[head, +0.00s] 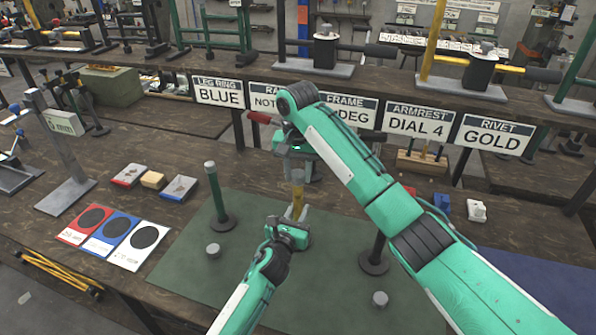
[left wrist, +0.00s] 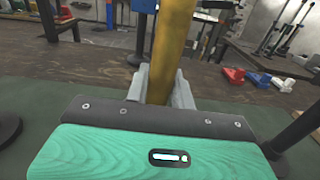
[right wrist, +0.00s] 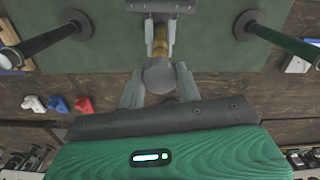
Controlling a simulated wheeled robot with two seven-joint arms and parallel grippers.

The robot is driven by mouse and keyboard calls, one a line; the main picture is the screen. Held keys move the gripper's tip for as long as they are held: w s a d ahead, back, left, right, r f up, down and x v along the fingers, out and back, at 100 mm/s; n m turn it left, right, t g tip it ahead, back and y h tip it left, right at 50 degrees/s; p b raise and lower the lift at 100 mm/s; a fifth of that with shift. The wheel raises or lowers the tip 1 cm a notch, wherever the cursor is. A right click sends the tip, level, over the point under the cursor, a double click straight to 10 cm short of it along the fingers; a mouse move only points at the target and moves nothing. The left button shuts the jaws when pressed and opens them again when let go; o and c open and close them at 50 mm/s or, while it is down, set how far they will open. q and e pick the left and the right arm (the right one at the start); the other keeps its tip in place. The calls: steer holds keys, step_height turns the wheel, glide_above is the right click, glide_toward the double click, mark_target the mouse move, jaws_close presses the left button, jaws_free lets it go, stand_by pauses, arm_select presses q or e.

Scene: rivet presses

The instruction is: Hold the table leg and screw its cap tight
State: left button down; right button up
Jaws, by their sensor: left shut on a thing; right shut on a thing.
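The gold table leg (head: 297,190) stands upright over the green mat (head: 180,268). My left gripper (head: 296,217) is shut around its lower part; the leg (left wrist: 168,45) rises between the fingers in the left wrist view. My right gripper (head: 298,165) is above it, coming down from the top. In the right wrist view a grey cap (right wrist: 159,76) sits at the top end of the leg, between the fingers of the right gripper (right wrist: 159,84), which is shut on it. How far the cap is threaded cannot be told.
A green leg (head: 217,195) stands on a round base to the left, and a dark leg (head: 376,252) to the right. Loose grey caps (head: 213,250) (head: 380,298) lie on the mat. Coloured cards (head: 112,237) lie at left. A shelf with signs (head: 219,93) runs behind.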

steer(key=m, duration=0.3)
steer(key=o, duration=1.1)
steer(key=shift+r, duration=2.25)
steer(key=shift+c, duration=0.6)
